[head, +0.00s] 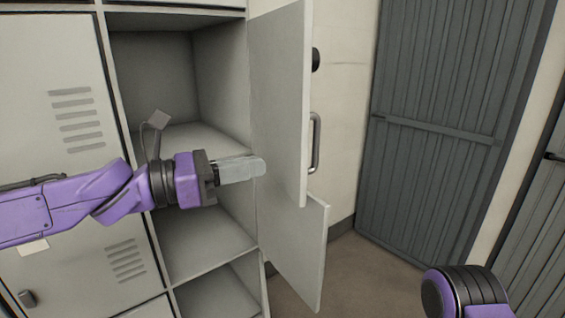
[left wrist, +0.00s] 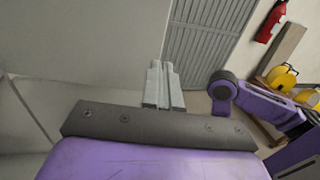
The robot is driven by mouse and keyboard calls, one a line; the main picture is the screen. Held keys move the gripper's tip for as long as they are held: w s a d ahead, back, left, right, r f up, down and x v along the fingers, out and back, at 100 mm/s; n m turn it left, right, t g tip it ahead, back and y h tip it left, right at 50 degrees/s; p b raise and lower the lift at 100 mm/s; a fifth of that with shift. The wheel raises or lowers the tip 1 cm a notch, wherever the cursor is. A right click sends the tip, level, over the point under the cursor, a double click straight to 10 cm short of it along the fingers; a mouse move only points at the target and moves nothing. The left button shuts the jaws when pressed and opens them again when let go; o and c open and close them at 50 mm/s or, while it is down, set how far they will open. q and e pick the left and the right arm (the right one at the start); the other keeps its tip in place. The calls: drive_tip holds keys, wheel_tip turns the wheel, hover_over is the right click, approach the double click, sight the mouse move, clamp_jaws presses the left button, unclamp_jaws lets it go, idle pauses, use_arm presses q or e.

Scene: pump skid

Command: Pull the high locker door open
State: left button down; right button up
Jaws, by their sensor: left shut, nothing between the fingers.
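The high locker door (head: 285,90) is a pale grey panel, swung wide open to the right of its compartment. Its bar handle (head: 315,143) and a dark round knob (head: 316,60) are on its outer side. My left gripper (head: 262,166) is shut and empty, with its fingertips at the inner side of the door near its lower part; I cannot tell if they touch. The shut fingers also show in the left wrist view (left wrist: 165,68), beside a broad pale panel (left wrist: 95,40). My right gripper is out of view; only a part of my right arm shows.
The open high compartment (head: 155,75) looks empty. A lower door (head: 300,255) also stands open beneath. Shut vented locker doors (head: 60,60) are at left. A grey ribbed door (head: 430,120) is at back right, with bare floor (head: 350,275) before it.

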sight(300, 158)
use_arm(q)
drive_tip(key=x, duration=0.6)
drive_tip(key=shift+w+d, duration=0.1)
